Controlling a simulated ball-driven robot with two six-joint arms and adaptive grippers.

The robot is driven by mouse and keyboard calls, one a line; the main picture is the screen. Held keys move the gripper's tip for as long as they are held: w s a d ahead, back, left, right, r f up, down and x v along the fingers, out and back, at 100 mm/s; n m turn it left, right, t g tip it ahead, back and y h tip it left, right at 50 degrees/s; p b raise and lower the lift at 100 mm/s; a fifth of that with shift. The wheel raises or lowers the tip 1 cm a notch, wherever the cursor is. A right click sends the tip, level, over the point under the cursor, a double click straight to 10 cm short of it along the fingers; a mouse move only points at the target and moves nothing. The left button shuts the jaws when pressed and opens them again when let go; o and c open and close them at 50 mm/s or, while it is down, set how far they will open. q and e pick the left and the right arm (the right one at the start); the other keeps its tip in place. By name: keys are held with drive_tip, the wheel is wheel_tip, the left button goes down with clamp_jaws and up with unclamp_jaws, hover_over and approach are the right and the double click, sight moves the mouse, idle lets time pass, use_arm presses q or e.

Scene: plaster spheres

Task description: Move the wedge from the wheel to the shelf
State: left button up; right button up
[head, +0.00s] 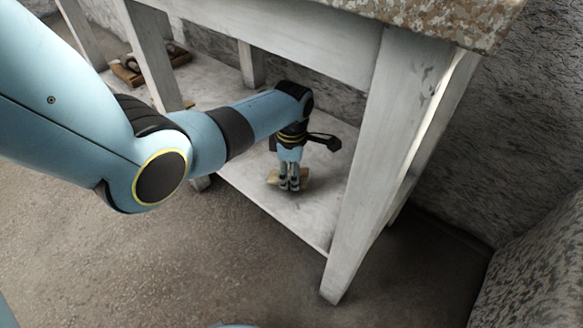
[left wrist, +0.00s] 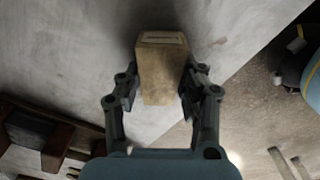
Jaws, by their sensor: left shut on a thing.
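The wedge, a tan wooden block (left wrist: 162,68), sits between the two fingers of my left gripper (left wrist: 160,95) in the left wrist view. In the head view the left gripper (head: 290,185) points down over the pale lower shelf (head: 305,212) of the bench, shut on the wedge (head: 273,180), which shows partly on either side of the fingers. The wedge is at or just above the shelf; I cannot tell whether it touches. I cannot make out a wheel. My right gripper is not in view.
A bench leg (head: 375,165) stands to the right of my left gripper, and the stone-patterned top (head: 440,18) overhangs. A brown wooden piece with dark parts (head: 128,72) lies on the shelf's far left end. Bare shelf surrounds the gripper.

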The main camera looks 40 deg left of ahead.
use_arm(q)
drive_tip(key=shift+f+b, duration=0.4)
drive_tip(key=shift+f, duration=0.35)
drive_tip(key=o, duration=1.2)
drive_tip(key=shift+o, duration=0.2)
drive_tip(key=shift+r, duration=0.2)
drive_tip(key=shift+r+p, duration=1.95)
drive_tip(key=shift+p, duration=0.05)
drive_tip(key=shift+f, duration=0.1)
